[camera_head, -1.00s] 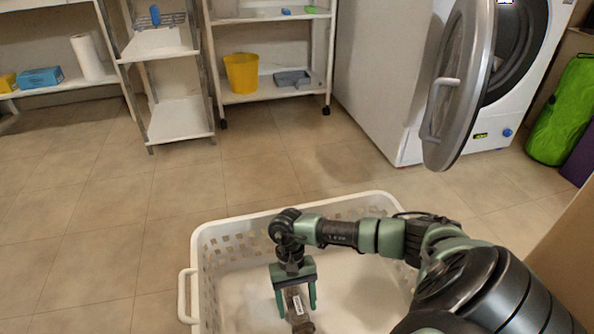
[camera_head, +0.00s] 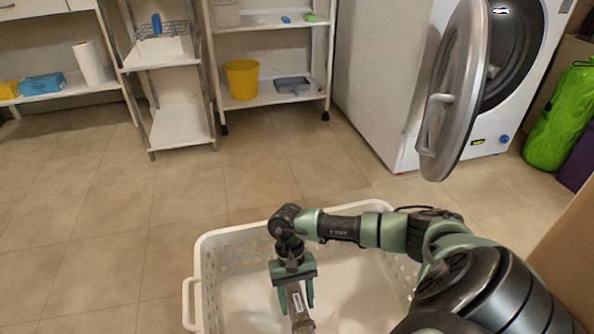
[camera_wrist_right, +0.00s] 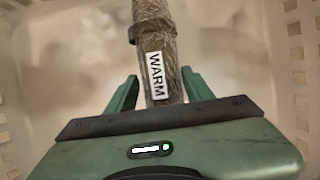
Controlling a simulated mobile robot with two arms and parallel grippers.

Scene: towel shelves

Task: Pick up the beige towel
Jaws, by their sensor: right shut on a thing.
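My right gripper (camera_head: 294,298) is over the white laundry basket (camera_head: 330,210), pointing down. It is shut on a grey-brown speckled roll (camera_head: 299,312), which also shows between the fingers in the right wrist view (camera_wrist_right: 153,30). The roll carries a white label reading WARM and has a dark band around it. I cannot tell whether it is the beige towel, and no other towel stands out clearly. The roll's far end runs out of the wrist view. The basket's inside looks pale and blurred. My left gripper is not in view.
A washing machine with its round door (camera_head: 455,90) swung open stands at the back right. Shelves at the back hold a yellow bin (camera_head: 242,80) and a grey tray (camera_head: 293,85). A green bag (camera_head: 560,118) is at the far right. The tiled floor left of the basket is clear.

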